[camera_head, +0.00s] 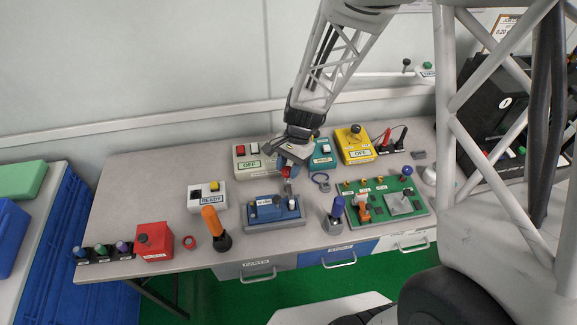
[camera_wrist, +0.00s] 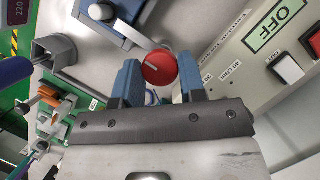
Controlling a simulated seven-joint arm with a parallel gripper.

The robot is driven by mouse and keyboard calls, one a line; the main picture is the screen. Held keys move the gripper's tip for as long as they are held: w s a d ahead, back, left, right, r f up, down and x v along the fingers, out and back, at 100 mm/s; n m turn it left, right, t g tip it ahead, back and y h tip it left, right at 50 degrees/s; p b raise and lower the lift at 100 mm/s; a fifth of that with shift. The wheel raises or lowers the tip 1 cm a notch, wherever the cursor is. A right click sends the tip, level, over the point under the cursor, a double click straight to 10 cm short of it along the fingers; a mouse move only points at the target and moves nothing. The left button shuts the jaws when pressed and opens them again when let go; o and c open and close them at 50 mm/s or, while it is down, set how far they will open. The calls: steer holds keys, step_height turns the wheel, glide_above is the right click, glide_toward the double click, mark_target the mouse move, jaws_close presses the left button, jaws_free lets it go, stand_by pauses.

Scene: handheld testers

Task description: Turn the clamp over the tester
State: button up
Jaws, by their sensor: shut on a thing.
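A blue tester (camera_head: 265,214) with dark knobs lies on a grey base (camera_head: 262,228) at the middle front of the table. A pale post (camera_head: 292,204) stands at its right end; its round top also shows in the wrist view (camera_wrist: 101,11). A grey metal clamp bar (camera_wrist: 133,34) runs from near this post to a round red knob (camera_wrist: 158,69) with a white line. The bar points away from the tester, towards the back. My gripper (camera_wrist: 160,88) has its blue fingers on either side of the red knob and is shut on it. The fingers partly hide what lies beneath.
Behind stand a beige box (camera_head: 243,161), a teal box (camera_head: 322,160) and a yellow box (camera_head: 356,152). An orange-handled tool (camera_head: 211,221) stands left.

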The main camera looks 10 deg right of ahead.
steer(key=o, duration=0.9)
steer(key=shift+r, duration=0.1)
steer(key=v, duration=0.7)
steer(key=shift+w+r, duration=0.15)
steer(key=shift+r, duration=0.1)
steer(key=shift+d, duration=0.1)
